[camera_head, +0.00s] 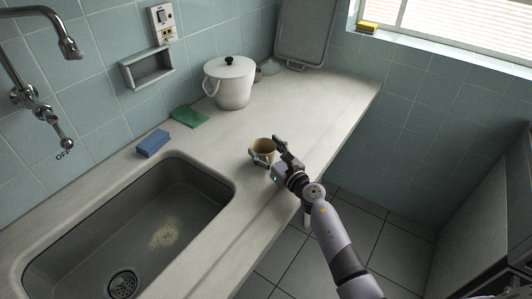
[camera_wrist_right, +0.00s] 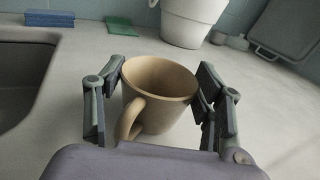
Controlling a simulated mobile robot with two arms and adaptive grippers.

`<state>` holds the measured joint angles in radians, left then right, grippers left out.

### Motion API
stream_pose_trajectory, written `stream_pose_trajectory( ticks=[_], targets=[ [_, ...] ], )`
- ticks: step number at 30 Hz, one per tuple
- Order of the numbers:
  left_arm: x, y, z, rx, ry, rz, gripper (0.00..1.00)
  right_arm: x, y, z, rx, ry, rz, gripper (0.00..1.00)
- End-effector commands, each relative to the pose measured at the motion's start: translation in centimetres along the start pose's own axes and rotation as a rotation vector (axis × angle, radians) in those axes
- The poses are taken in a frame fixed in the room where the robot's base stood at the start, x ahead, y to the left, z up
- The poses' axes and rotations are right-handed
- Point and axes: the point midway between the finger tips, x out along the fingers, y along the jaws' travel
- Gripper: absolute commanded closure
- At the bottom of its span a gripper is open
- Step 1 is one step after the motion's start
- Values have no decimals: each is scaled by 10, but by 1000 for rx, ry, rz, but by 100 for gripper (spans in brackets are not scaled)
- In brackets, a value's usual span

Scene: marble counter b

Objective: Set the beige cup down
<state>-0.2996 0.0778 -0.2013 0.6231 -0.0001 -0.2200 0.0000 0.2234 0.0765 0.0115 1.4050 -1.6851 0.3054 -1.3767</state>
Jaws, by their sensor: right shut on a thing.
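The beige cup (camera_head: 263,146) is upright at the counter, right of the sink, in the head view. It also shows large in the right wrist view (camera_wrist_right: 158,85), with its handle toward my wrist. My right gripper (camera_head: 268,155) is shut on the cup, one finger on each side of its wall; the fingers also show in the wrist view (camera_wrist_right: 163,88). The cup's base is hidden in part, and I cannot tell whether it touches the counter (camera_head: 300,112). My left gripper is not in view.
The sink (camera_head: 180,215) lies left of the cup. A blue sponge (camera_head: 153,143), a green cloth (camera_head: 189,117) and a white lidded pot (camera_head: 230,85) stand toward the wall. The counter's far right part is clear. Its front edge drops to the floor close to my right arm.

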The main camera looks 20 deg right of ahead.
Motion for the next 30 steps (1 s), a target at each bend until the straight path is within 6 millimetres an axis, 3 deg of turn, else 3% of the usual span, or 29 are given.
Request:
stream_pose_trajectory(
  ticks=[8,9,18,30],
  targets=[
    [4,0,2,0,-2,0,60,0,0,-3,-1,-1,0,70],
    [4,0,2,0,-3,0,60,0,0,-3,-1,0,0,37],
    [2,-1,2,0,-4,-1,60,0,0,-2,-1,0,0,18],
    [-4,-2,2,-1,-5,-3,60,0,0,5,0,0,0,18]
  ],
)
